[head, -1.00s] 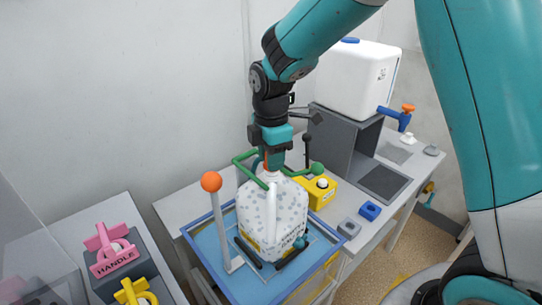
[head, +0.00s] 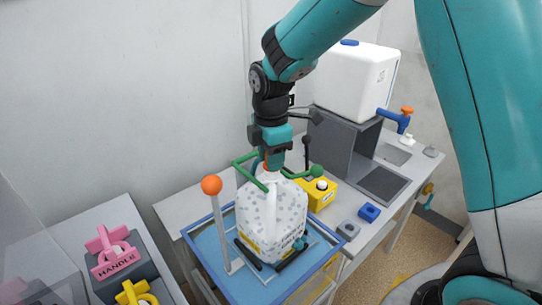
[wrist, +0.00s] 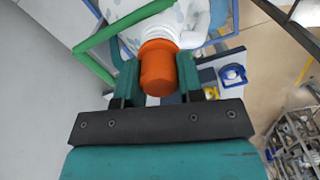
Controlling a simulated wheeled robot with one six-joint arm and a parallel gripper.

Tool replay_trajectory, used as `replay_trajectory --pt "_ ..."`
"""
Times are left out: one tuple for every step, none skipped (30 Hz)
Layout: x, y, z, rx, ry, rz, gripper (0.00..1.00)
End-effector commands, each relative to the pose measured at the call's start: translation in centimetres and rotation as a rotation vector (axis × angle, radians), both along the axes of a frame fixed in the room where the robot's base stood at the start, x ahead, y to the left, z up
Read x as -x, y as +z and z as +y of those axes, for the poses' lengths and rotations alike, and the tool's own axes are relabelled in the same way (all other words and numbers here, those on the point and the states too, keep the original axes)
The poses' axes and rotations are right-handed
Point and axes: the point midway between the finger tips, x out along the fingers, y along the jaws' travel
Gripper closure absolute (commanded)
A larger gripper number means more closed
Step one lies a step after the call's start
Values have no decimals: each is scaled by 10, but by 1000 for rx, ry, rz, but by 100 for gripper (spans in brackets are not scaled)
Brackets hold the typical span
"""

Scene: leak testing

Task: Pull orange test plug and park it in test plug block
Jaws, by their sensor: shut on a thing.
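The orange test plug (wrist: 158,68) sits at the white ribbed neck of the jug in the wrist view; a small orange part of it shows in the head view (head: 266,163). My gripper (wrist: 158,80) has a finger on each side of the plug and is shut on it; it also shows above the jug in the head view (head: 270,158). The white speckled jug (head: 272,218) stands upright in a blue-rimmed tray. I cannot tell for sure which block is the test plug block; a blue block (head: 369,212) and a grey block (head: 348,230) stand right of the jug.
A green bar frame (head: 246,172) surrounds the jug's top. A post with an orange ball (head: 211,185) stands at the tray's (head: 215,253) left. A yellow button box (head: 320,193) is behind right. A white tank (head: 355,78) with a tap stands on a grey stand.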

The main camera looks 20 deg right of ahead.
Motion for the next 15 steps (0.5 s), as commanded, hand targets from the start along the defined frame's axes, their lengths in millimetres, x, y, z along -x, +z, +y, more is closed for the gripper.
replay_trajectory --pt "0 3 0 0 0 -1 100" --pt "0 4 0 0 0 -1 100" --pt "0 5 0 0 0 -1 100" --pt "0 6 0 0 0 -1 100" --pt "0 6 0 0 0 -1 100" --pt "0 7 0 0 0 -1 100" --pt "0 7 0 0 0 -1 100" --pt "0 7 0 0 0 -1 100" --pt "0 6 0 0 0 -1 100" --pt "0 6 0 0 0 -1 100" --pt "0 6 0 0 0 -1 100" --pt "0 6 0 0 0 -1 100" --pt "0 6 0 0 0 -1 100" --pt "0 6 0 0 0 -1 100" --pt "0 6 0 0 0 -1 100"
